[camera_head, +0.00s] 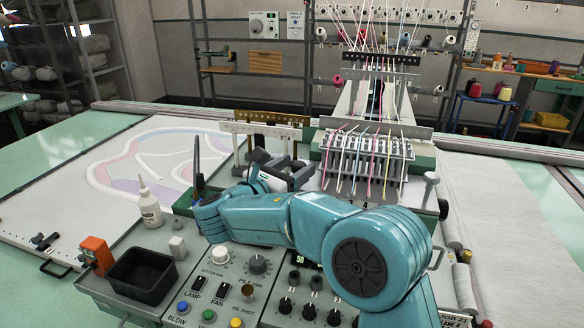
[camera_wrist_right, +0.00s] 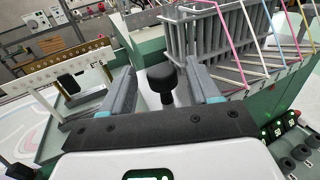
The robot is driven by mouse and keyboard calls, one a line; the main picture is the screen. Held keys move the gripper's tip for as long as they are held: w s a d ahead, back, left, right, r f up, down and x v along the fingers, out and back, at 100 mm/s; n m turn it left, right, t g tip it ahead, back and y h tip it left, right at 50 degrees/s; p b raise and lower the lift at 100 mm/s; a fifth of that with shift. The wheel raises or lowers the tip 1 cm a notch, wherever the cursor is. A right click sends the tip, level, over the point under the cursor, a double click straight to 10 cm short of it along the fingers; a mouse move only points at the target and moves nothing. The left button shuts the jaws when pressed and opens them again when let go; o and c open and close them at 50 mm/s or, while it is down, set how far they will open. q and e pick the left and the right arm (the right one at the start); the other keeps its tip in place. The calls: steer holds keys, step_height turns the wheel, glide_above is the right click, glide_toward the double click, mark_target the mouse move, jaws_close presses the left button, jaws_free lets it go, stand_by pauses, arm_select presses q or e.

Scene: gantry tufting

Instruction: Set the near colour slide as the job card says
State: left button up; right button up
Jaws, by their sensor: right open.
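Two perforated bars stand behind my right gripper (camera_head: 281,166): a white one (camera_head: 262,130) in front and a gold-brown one (camera_head: 268,118) behind. I cannot tell for sure which part is the near colour slide. The right wrist view shows the white bar (camera_wrist_right: 52,67) and the gold-brown bar (camera_wrist_right: 92,76) at left, beside the fingers. My right gripper (camera_wrist_right: 158,68) is open, with a black round knob (camera_wrist_right: 161,77) between its fingers; gaps show on both sides. My left gripper is not seen.
The yarn needle block (camera_head: 370,145) with coloured threads stands just right of the gripper. A white bottle (camera_head: 149,207), black bin (camera_head: 140,274) and console with knobs and buttons (camera_head: 222,290) are nearer. The patterned cloth (camera_head: 75,170) lies flat at left.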

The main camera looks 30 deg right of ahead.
steer(key=shift+s+d, duration=0.2)
steer(key=shift+d, duration=0.05)
steer(key=b+v, duration=0.3)
steer(key=v, duration=1.3)
steer(key=shift+a, duration=0.2)
steer(key=shift+r, duration=0.1)
